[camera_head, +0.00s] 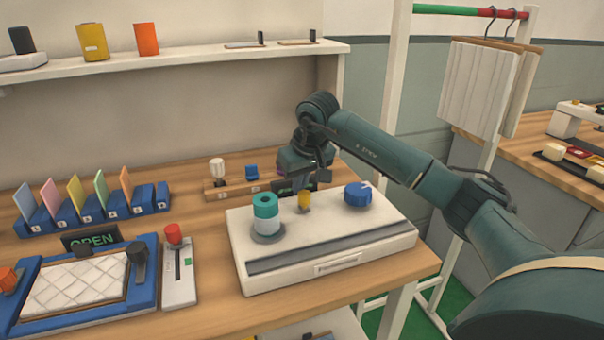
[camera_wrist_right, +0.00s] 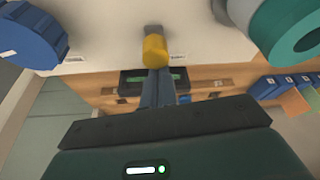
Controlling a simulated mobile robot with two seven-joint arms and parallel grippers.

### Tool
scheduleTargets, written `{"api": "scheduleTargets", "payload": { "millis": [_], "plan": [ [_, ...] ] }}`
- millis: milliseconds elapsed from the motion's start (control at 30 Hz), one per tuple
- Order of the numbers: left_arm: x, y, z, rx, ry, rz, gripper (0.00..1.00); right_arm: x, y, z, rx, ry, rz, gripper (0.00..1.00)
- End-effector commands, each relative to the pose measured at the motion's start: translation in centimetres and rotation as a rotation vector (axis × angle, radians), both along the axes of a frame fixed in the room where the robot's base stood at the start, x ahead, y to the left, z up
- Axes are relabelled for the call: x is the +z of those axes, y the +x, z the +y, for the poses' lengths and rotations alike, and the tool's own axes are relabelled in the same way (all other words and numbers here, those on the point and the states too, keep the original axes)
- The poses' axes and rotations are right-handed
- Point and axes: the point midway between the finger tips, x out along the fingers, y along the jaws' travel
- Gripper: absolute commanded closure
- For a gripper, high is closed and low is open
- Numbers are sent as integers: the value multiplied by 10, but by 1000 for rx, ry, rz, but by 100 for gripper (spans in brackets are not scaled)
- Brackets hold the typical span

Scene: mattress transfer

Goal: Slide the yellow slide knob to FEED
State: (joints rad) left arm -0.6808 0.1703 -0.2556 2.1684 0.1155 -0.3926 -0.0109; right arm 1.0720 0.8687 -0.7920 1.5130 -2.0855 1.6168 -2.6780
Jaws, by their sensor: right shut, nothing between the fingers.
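The yellow slide knob (camera_head: 304,201) stands upright on top of the white control box (camera_head: 330,262), between a teal-and-white cylinder and a blue dial. It also shows in the right wrist view (camera_wrist_right: 155,50), straight ahead of the fingertips. My right gripper (camera_head: 308,186) is at the far side of the knob, fingers shut and empty. In the right wrist view its fingers (camera_wrist_right: 157,80) end right at the knob; I cannot tell whether they touch it. Small labels lie on both sides of the knob, too small to read. My left gripper is out of view.
The teal-and-white cylinder (camera_head: 266,215) and blue dial (camera_head: 358,194) flank the knob closely. A dark display with green characters (camera_wrist_right: 183,78) and a wooden rack (camera_head: 214,192) stand behind the box. A blue tray (camera_head: 34,321) and red-topped lever unit (camera_head: 180,284) are at left.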

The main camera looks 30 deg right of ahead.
Motion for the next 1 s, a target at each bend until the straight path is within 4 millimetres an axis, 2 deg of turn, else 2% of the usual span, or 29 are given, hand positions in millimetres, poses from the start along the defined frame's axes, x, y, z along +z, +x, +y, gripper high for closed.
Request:
{"api": "scheduleTargets", "payload": {
  "millis": [367, 700, 1000],
  "plan": [
    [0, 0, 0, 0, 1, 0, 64, -1, -2, 0, 0, -1, -1, 100],
    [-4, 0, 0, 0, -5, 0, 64, -2, -43, 10, 1, -3, 0, 100],
    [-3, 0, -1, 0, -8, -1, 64, -2, -51, 12, 1, 0, 7, 100]
  ]
}}
